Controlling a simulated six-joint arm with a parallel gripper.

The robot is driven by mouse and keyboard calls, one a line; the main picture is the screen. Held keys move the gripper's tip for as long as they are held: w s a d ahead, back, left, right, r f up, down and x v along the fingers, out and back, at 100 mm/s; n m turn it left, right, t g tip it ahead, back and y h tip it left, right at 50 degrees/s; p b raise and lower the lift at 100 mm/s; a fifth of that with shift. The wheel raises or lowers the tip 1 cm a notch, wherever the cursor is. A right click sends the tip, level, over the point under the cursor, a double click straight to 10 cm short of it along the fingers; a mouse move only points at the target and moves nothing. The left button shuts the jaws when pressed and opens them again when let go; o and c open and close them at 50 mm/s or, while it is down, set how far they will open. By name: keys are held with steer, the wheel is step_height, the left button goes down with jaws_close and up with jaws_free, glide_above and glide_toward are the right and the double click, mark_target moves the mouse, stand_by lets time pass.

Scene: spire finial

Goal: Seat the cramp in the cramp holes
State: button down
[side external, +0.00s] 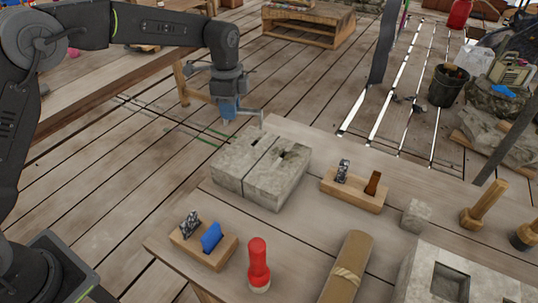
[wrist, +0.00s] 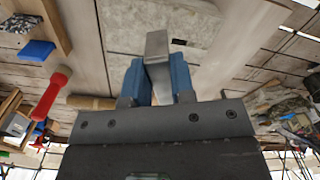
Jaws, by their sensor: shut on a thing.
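My gripper (side external: 228,108) has blue fingers, seen closely in the wrist view (wrist: 157,82). They are shut on a grey metal cramp (wrist: 157,48), whose flat end points away from the fingers. In the side view the cramp (side external: 249,112) sticks out to the right of the fingers, partly hidden by them. The gripper is in the air above and behind the pale stone blocks (side external: 278,183), apart from them. The two blocks lie side by side with a narrow seam. Dark cramp holes (side external: 286,153) show in their top; one hole (wrist: 180,42) shows beside the cramp in the wrist view.
A wooden holder with a blue piece (side external: 211,237) and a red-headed tool (side external: 258,262) stand in front. Another wooden holder (side external: 350,194), a small stone cube (side external: 416,214), a rolled bundle (side external: 347,272) and a large stone with a square hole (side external: 480,285) lie to the right.

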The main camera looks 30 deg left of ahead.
steer(key=w+a+r+m, duration=0.1)
steer(key=a+m, duration=0.3)
steer(key=a, duration=0.2)
glide_above(260, 145)
step_height(260, 145, down, 7)
steer(key=shift+a+r, duration=0.1)
steer(key=shift+f, duration=2)
steer(key=shift+f, duration=0.1)
steer(key=c, duration=1)
jaws_free()
steer(key=shift+f, duration=0.1)
steer(key=shift+o, duration=0.2)
